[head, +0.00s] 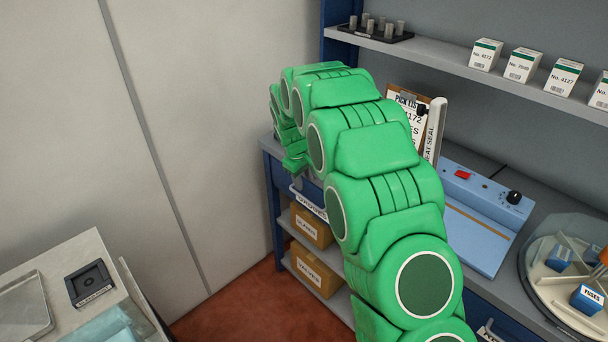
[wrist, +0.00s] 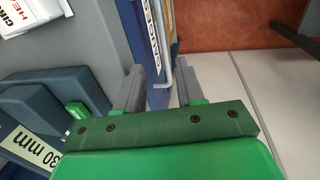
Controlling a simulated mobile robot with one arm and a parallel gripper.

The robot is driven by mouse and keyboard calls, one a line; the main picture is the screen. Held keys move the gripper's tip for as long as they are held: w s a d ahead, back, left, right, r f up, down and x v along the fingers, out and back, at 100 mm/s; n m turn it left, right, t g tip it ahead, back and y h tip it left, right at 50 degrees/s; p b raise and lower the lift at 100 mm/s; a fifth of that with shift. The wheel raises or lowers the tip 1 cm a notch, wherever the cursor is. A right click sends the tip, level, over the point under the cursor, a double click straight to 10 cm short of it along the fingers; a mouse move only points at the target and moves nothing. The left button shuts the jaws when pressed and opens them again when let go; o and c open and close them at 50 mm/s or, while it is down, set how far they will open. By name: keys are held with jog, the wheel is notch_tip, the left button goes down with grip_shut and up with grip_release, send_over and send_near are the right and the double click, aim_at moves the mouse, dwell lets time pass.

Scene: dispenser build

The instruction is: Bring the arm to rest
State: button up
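My green arm reaches from the lower right of the head view up and over toward the left end of the bench. My gripper (head: 296,178) hangs there, pointing down, mostly hidden by the arm's own links. In the wrist view my gripper (wrist: 160,90) shows two grey fingers set apart with nothing held between them.
A clipboard (head: 408,107) and a blue heat sealer (head: 482,218) stand on the bench, near my arm. A round carousel (head: 555,285) is at right. Small cartons (head: 524,64) line the shelf. A counter (head: 62,259) stands at left, with open floor (head: 235,305) between.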

jog(key=s+d+r+m+g, duration=0.1)
jog(key=s+d+r+m, duration=0.1)
jog(key=s+d+r, duration=0.45)
jog(key=s+d+r+m, duration=0.15)
jog(key=s+r, duration=0.25)
jog(key=s, duration=0.5)
jog(key=s+d+r+m+g, duration=0.1)
jog(key=s+d+r, duration=0.4)
jog(key=s, duration=0.3)
jog(key=s+d+r+m, duration=0.1)
jog(key=s+d+m, duration=0.1)
jog(key=s, duration=1.2)
jog(key=s+d+r+m+g+y, duration=0.1)
jog(key=s+d+m, duration=0.1)
jog(key=s, duration=1.2)
jog(key=shift+s+y, duration=0.25)
jog(key=shift+y, duration=0.05)
jog(key=shift+m, duration=0.25)
